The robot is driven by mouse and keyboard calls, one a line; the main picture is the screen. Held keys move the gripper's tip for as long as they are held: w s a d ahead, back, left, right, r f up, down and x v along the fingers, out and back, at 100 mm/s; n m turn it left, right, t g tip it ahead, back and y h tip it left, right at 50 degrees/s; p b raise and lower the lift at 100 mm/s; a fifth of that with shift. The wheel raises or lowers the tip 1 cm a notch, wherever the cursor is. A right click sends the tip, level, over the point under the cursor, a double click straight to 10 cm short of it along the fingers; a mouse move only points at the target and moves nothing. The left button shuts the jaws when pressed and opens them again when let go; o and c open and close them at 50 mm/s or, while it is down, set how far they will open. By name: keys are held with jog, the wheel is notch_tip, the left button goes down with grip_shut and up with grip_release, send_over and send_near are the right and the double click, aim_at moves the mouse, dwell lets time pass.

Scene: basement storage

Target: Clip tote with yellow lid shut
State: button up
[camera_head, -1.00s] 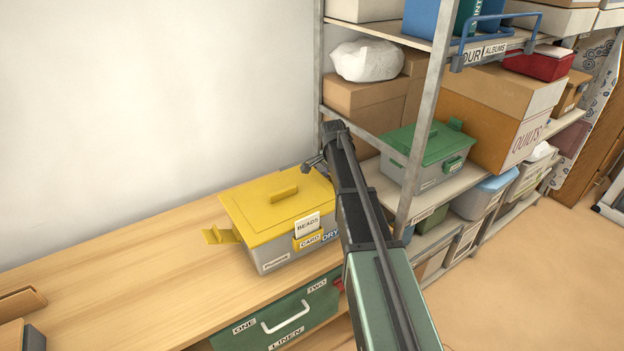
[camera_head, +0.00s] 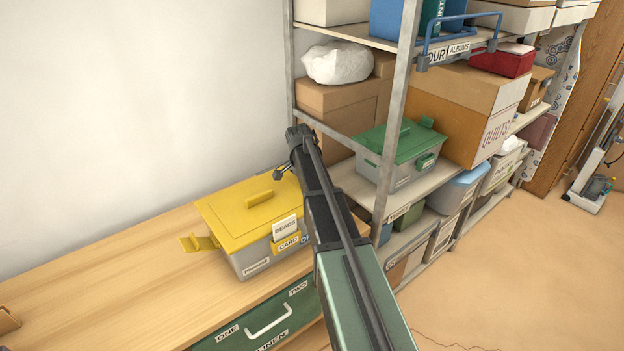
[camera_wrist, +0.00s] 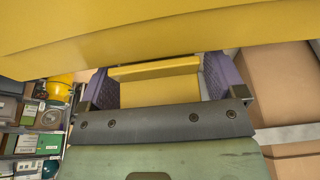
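The tote with the yellow lid (camera_head: 225,213) stands on the wooden bench top, its lid lying on it. At its left end a yellow clip (camera_head: 197,243) sticks outward, not flat against the wall. My gripper (camera_head: 285,172) is at the tote's far right end, partly hidden by my arm. In the wrist view my gripper (camera_wrist: 158,88) has its purple-padded fingers apart, one on each side of a yellow clip-like flap (camera_wrist: 155,88). The yellow lid (camera_wrist: 150,35) fills the top of that view. I cannot tell whether the fingers touch the flap.
A metal shelf unit (camera_head: 395,110) with boxes stands close on the right. A green-lidded tote (camera_head: 400,150) sits on its middle shelf. A green drawer (camera_head: 262,325) is under the bench top.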

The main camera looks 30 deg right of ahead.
jog(key=p+v, duration=1)
jog(key=v, duration=0.1)
jog(key=shift+r+p, duration=0.1)
jog(key=shift+p, duration=0.3)
